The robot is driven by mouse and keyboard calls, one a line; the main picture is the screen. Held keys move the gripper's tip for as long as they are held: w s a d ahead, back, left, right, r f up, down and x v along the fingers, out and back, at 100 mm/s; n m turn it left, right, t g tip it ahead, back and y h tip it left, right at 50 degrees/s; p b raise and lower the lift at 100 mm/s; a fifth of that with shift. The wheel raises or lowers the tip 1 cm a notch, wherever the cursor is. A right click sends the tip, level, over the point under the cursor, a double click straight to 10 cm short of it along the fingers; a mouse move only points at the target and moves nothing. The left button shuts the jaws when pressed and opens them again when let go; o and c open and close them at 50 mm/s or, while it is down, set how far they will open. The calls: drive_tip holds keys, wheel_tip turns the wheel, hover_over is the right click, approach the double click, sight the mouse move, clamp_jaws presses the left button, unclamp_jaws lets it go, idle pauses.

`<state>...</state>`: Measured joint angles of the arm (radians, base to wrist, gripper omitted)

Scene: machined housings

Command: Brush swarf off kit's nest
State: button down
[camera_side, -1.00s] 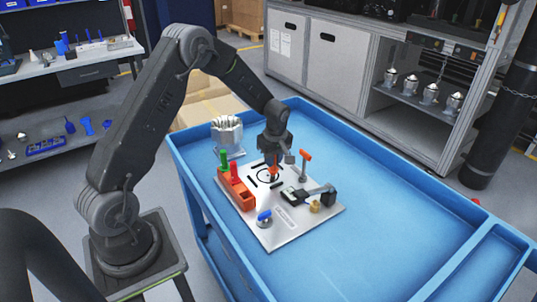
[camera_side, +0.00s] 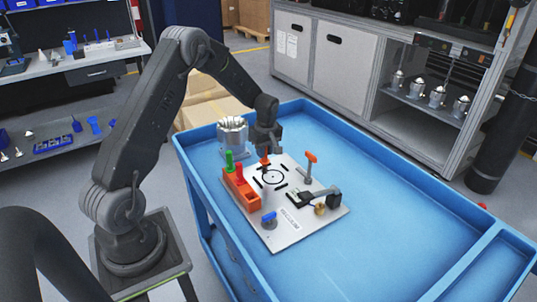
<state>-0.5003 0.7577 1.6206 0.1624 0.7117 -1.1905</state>
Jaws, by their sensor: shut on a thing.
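The kit's pale plate (camera_side: 292,232) lies on the blue cart. Its nest (camera_side: 273,178) shows as a black ring with short black bars around it, on the upper middle of the plate. My gripper (camera_side: 266,151) is low over the plate's back edge, just behind the nest. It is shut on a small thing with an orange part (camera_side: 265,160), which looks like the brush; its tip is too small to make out. Any swarf is too small to see.
An orange block (camera_side: 241,189) with green and red handles stands left of the nest. An orange-topped post (camera_side: 310,165), a black clamp (camera_side: 331,196), a brass knob (camera_side: 320,209) and a blue knob (camera_side: 268,218) surround it. A silver housing (camera_side: 233,135) stands behind. The cart's right side (camera_side: 400,210) is clear.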

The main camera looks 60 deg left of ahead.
drive_tip(key=shift+a+r, duration=0.1)
drive_tip(key=shift+r, duration=3.95)
